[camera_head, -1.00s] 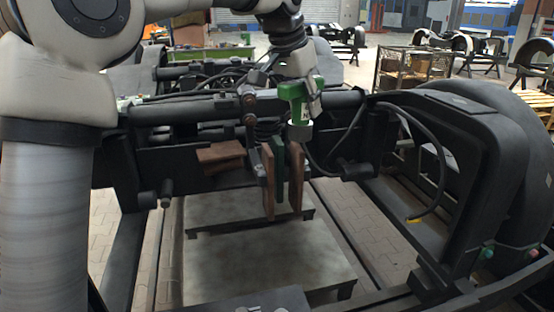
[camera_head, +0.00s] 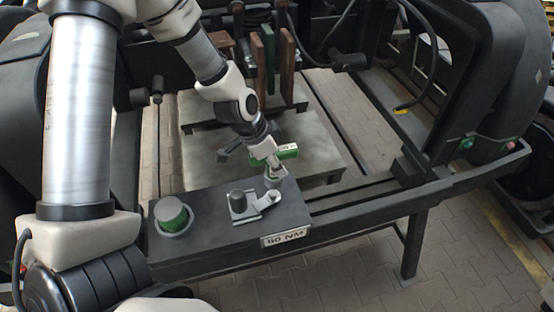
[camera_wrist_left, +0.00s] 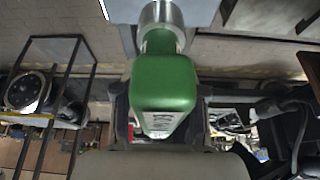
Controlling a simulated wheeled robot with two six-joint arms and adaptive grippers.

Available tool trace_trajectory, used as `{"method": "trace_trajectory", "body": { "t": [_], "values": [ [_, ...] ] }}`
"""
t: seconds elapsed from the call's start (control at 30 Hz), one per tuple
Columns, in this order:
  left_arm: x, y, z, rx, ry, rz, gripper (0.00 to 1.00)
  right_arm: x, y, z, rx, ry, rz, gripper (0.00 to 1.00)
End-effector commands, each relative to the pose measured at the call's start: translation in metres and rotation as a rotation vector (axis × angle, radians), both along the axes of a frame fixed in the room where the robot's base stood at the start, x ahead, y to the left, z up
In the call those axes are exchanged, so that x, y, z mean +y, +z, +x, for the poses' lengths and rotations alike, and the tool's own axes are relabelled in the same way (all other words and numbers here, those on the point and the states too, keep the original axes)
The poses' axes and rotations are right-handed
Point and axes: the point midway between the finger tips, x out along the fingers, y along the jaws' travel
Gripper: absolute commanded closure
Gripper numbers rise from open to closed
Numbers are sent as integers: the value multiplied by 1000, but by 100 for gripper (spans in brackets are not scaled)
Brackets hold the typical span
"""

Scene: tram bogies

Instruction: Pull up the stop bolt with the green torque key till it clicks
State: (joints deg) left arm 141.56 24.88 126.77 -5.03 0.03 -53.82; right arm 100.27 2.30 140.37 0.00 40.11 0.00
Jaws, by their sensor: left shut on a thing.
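The green torque key (camera_head: 287,151) is held by my left gripper (camera_head: 268,150) over the back right part of the dark bench block. In the left wrist view the key's green body (camera_wrist_left: 165,85) fills the middle, with its silver shank (camera_wrist_left: 161,14) pointing away from the gripper. In the head view the silver end is low near the block; I cannot tell whether it touches. A dark round bolt head (camera_head: 237,199) stands on a metal plate with a silver lever (camera_head: 263,200), left of the key. I cannot tell which part is the stop bolt. My right gripper is not in view.
A dark bogie frame (camera_head: 490,110) stands at the right.

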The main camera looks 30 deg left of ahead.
Motion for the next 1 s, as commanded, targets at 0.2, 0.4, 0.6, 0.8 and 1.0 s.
{"method": "trace_trajectory", "body": {
  "t": [0.2, 0.4, 0.6, 0.8, 1.0],
  "values": [
    [1, 3, 0, -1, 1, 0, 100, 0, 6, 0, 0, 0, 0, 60],
    [2, -11, -1, -2, 0, 1, 100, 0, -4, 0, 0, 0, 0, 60],
    [2, -28, -1, -2, 1, 1, 100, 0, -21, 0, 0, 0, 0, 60],
    [2, -44, -1, -2, 0, 1, 100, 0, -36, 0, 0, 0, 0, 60],
    [2, -60, -1, -2, 0, 1, 100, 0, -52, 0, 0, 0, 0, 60]
  ]
}}
